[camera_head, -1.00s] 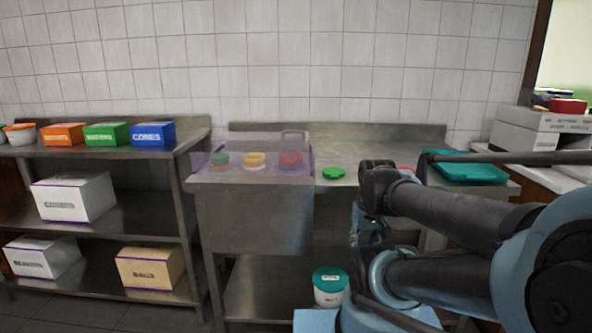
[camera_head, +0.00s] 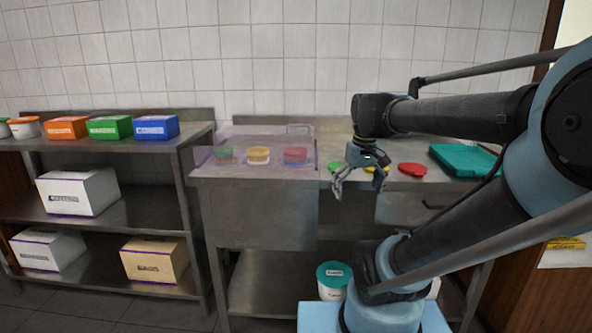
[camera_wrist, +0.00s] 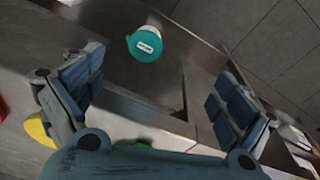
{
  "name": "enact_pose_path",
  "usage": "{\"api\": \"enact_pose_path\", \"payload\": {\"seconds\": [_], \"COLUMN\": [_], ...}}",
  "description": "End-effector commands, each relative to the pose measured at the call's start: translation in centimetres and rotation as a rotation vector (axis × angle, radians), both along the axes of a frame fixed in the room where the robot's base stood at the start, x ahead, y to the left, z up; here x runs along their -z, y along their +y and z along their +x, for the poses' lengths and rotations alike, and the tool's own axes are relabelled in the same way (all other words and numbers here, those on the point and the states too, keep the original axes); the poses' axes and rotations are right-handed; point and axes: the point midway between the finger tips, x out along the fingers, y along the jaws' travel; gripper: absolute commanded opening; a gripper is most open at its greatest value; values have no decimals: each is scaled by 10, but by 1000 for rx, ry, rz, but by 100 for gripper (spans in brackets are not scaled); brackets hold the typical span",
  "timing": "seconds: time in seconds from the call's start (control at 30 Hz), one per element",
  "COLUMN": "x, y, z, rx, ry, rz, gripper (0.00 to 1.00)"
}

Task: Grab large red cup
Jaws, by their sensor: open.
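A round red-topped cup (camera_head: 295,155) stands at the right end of a clear purple-tinted bin on the steel counter, beside a yellow-topped cup (camera_head: 258,155) and a green-topped cup (camera_head: 225,154). A flat red lid (camera_head: 412,169) lies on the counter right of my gripper. My gripper (camera_head: 361,186) is open and empty, pointing down at the counter's front edge, right of the bin and apart from the red-topped cup. In the wrist view the open fingers (camera_wrist: 155,95) have nothing between them that they touch.
A green lid (camera_head: 334,167) and a yellow lid (camera_head: 376,171), partly hidden, lie near my gripper. A teal tray (camera_head: 466,159) is at the right. A white tub with a teal lid (camera_head: 334,270) stands on the lower shelf. Boxes fill the left rack (camera_head: 110,200).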

Motion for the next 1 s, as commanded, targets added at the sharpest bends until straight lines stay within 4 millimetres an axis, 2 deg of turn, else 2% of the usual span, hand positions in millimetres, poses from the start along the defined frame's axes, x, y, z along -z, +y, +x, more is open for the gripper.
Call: {"api": "enact_pose_path", "payload": {"seconds": [0.03,0.2,0.5,0.8,1.0], "x": [-18,-67,-140,-192,-207], "y": [7,30,84,148,175], "z": [15,59,136,204,227], "rx": [-33,-145,-343,-528,-600], "ry": [7,32,75,114,130], "rz": [-3,-14,-32,-50,-56], "gripper": [96,96,96,96,96]}}
